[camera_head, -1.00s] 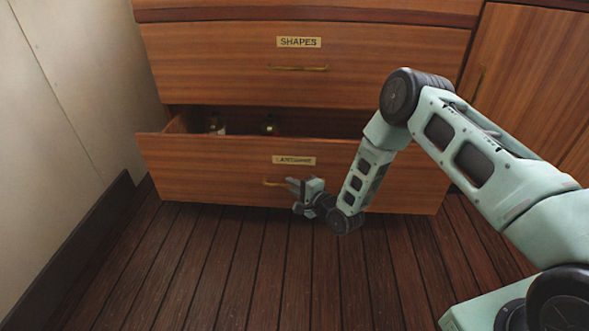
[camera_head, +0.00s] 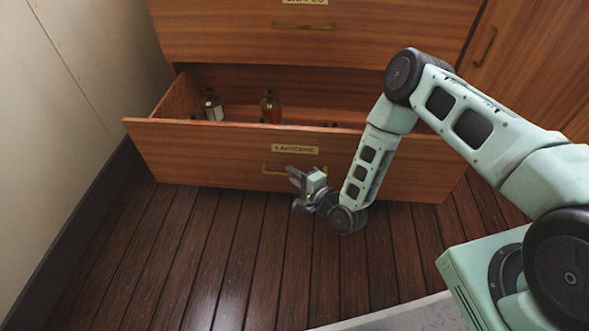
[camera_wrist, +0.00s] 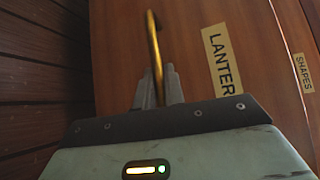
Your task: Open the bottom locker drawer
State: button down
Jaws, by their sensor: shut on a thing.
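The bottom locker drawer (camera_head: 220,155) is wooden with a brass label plate (camera_head: 295,149), and it stands pulled out with its inside showing. Its brass handle (camera_head: 275,171) is on the front, and it also shows in the wrist view (camera_wrist: 154,50). My gripper (camera_head: 297,180) is at the handle's right part in the head view. In the wrist view my gripper's fingers (camera_wrist: 158,88) are shut around the brass bar. Bottles stand inside the drawer: one with a pale label (camera_head: 212,106) and one with a reddish body (camera_head: 270,107).
The upper drawer (camera_head: 230,35) labelled SHAPES is shut, with its own brass handle (camera_head: 304,26). A cabinet door (camera_head: 535,60) is at the right. A pale wall (camera_head: 60,100) bounds the left. The plank floor (camera_head: 190,250) in front is clear.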

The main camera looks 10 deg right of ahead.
dwell(0.3)
jog(key=c, duration=1.5)
grip_release()
jog(key=shift+s+d, duration=0.1)
jog(key=p+v, duration=0.5)
jog(key=v, duration=1.2)
jog(key=shift+s+p, duration=0.15)
jog(key=shift+p, duration=0.2)
